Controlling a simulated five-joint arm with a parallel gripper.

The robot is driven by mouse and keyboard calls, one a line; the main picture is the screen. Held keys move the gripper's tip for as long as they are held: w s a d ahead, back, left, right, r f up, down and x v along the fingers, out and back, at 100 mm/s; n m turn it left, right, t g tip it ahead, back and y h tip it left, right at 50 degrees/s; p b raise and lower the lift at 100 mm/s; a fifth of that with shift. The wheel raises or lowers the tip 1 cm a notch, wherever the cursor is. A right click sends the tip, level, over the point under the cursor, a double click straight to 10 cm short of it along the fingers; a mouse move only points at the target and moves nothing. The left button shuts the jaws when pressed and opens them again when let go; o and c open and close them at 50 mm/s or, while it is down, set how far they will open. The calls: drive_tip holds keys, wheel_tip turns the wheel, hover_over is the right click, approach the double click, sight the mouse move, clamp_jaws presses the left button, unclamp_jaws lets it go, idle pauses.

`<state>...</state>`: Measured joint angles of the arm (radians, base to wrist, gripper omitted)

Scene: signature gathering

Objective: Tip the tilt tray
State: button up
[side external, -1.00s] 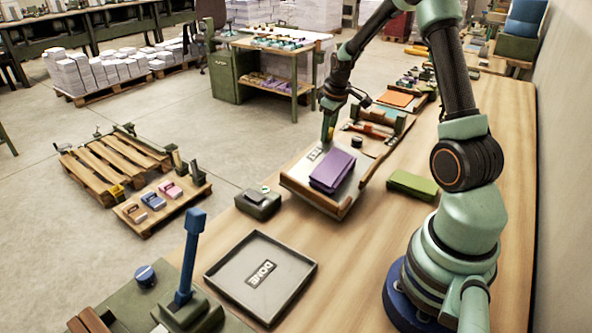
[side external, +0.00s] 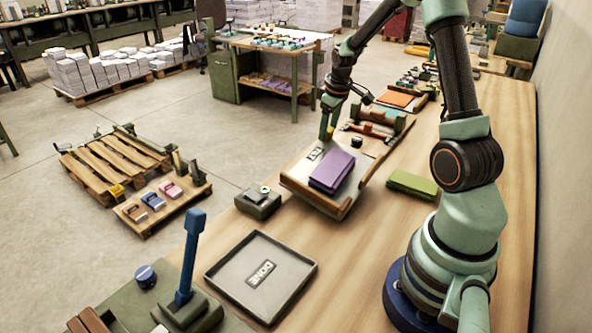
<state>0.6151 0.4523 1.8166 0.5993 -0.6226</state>
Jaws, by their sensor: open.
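The tilt tray (side external: 298,169) stands on the wooden bench, a light board with a raised wooden edge along its front right, and its surface slopes. A purple block, like a thick book or stack (side external: 332,171), lies on it. A small label shows near its back left corner. My gripper (side external: 327,135) points down at the tray's far back edge, above or beside the label. Its jaws are small in this view, with nothing seen between them. I cannot tell whether it touches the tray.
A grey shallow tray marked DONE (side external: 238,252) lies in front. A blue lever (side external: 189,255) stands at its left. A green block (side external: 413,186) lies right of the tilt tray, and a small grey-green device (side external: 258,203) lies left. Bare bench lies between the trays and my base.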

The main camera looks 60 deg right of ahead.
drive_tip(key=v, duration=1.1)
drive_tip(key=s+a+r+t+y, duration=0.1)
drive_tip(key=s+a, duration=0.3)
drive_tip(key=a, duration=0.9)
drive_tip(key=s+a+r+t, duration=0.2)
drive_tip(key=s+a+r, duration=0.1)
drive_tip(key=a, duration=1)
drive_tip(key=shift+s+y, duration=0.4)
drive_tip(key=shift+s, duration=0.15)
